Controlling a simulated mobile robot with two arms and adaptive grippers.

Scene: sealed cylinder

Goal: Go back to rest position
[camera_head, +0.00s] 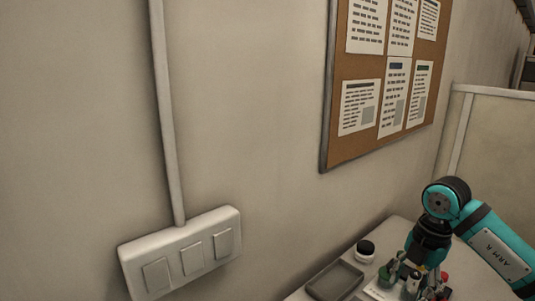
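My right arm, teal and black and marked "ARM R", comes in from the right edge. My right gripper (410,272) points down over the table (308,287) at the lower right, among small objects. Its fingers are small and mixed with those objects, so I cannot tell whether they are open or shut, or whether they hold anything. My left arm and gripper are not in view.
A grey tray (335,280) and a small jar with a black lid (365,247) are on the table left of my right gripper. Small red items (443,281) stand beside it. A wall with a switch panel (184,258) and a notice board (340,142) is behind.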

